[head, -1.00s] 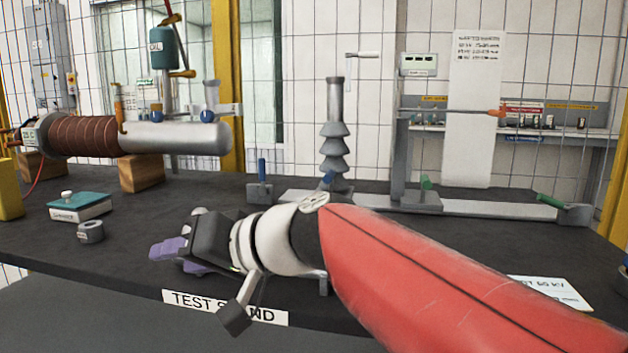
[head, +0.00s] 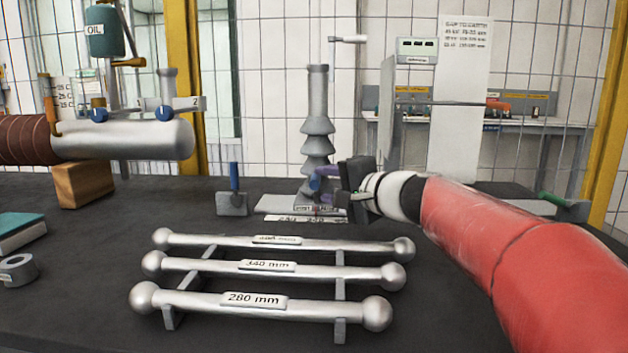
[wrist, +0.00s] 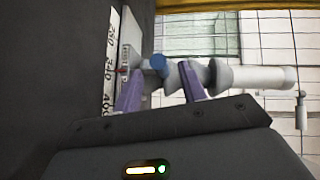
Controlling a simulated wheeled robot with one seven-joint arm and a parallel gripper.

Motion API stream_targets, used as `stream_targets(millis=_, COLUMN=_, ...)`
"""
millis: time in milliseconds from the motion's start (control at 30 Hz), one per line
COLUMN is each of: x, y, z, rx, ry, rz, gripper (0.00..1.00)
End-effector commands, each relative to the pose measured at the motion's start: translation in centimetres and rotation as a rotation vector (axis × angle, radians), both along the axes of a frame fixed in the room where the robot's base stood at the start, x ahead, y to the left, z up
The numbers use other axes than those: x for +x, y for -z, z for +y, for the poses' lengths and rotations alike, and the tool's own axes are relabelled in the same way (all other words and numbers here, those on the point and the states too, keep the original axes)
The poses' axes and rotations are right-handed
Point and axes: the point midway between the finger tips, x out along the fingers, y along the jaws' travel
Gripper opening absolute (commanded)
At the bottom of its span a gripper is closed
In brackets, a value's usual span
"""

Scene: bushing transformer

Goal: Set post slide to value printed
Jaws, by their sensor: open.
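A ribbed grey insulator post (head: 318,130) stands upright on a low slide base (head: 280,203) in the middle of the head view. A white number strip (head: 300,218) lies in front of the base; in the wrist view its marks (wrist: 110,62) seem to read 280, 340 and 400. My gripper (head: 320,182) is open at the post's foot.
Three silver rods (head: 268,302) lie on a rack in front, two labelled 280 mm and 340 mm. A gap-to-earth chart (head: 466,90) hangs behind. A grey plate (head: 387,120) stands right of the post. An oil-tank cylinder (head: 125,138) is further left.

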Motion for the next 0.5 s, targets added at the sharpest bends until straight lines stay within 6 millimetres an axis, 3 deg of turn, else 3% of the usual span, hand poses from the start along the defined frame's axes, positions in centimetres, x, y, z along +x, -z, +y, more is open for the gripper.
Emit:
stream_targets(millis=300, x=3.6, y=0.6, z=3.4, rx=-0.001, ry=-0.003, rz=0.002, gripper=0.41)
stream_targets(millis=500, x=4.5, y=0.9, z=4.3, rx=-0.002, ry=-0.003, rz=0.0, gripper=0.41)
